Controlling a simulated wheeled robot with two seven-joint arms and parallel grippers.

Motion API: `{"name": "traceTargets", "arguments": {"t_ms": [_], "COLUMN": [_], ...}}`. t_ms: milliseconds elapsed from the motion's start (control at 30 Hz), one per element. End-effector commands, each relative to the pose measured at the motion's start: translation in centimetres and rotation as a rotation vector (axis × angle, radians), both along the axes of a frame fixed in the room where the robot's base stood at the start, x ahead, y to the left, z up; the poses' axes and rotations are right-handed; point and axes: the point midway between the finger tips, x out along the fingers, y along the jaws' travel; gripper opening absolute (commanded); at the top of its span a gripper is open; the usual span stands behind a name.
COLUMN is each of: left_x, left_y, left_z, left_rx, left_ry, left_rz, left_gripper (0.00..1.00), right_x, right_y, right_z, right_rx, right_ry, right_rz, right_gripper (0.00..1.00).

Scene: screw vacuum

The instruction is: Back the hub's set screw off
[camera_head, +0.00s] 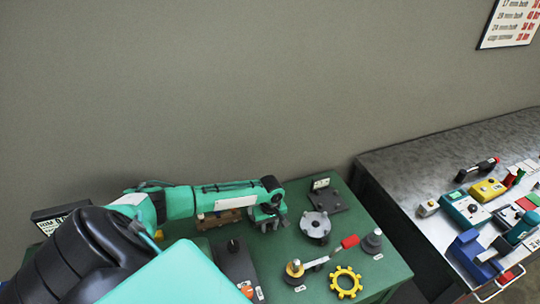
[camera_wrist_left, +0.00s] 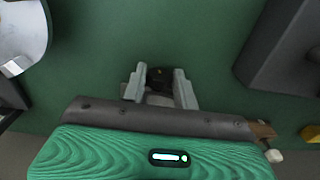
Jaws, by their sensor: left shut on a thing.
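The grey round hub (camera_head: 316,224) stands on the green table (camera_head: 290,205). Its set screw is too small to make out. My left gripper (camera_head: 268,223) points down just left of the hub, apart from it. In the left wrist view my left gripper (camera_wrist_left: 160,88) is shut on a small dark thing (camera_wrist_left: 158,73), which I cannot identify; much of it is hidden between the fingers. My right gripper is not in view.
A wooden block (camera_head: 218,219) is left of the gripper. A dark block with a sign (camera_head: 324,198) stands behind the hub. A yellow gear (camera_head: 346,283), a brass-topped post (camera_head: 295,269) and a dark knob (camera_head: 373,241) are in front. A grey bench (camera_head: 410,165) adjoins at right.

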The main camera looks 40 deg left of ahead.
Motion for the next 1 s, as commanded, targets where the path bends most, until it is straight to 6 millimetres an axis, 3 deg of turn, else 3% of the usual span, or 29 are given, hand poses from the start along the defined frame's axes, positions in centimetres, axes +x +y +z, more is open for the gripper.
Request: {"name": "traceTargets", "arguments": {"t_ms": [33,300,600,1000], "left_x": [-0.3,-0.6,-0.6,-0.5], "left_y": [0.1,0.3,0.3,0.3], "left_z": [0.4,0.1,-0.1,-0.1], "left_rx": [-0.017,-0.103,-0.16,-0.173], "left_ry": [-0.028,-0.198,-0.31,-0.337], "left_rz": [0.002,0.003,0.001,0.0], "left_gripper": [0.07,0.07,0.07,0.07], "right_x": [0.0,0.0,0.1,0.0], "right_y": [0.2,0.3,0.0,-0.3], "right_z": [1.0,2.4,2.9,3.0], "right_rx": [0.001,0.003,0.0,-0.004], "right_ry": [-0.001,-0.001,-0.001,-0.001], "right_rz": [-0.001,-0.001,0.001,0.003], "right_gripper": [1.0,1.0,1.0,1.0]}}
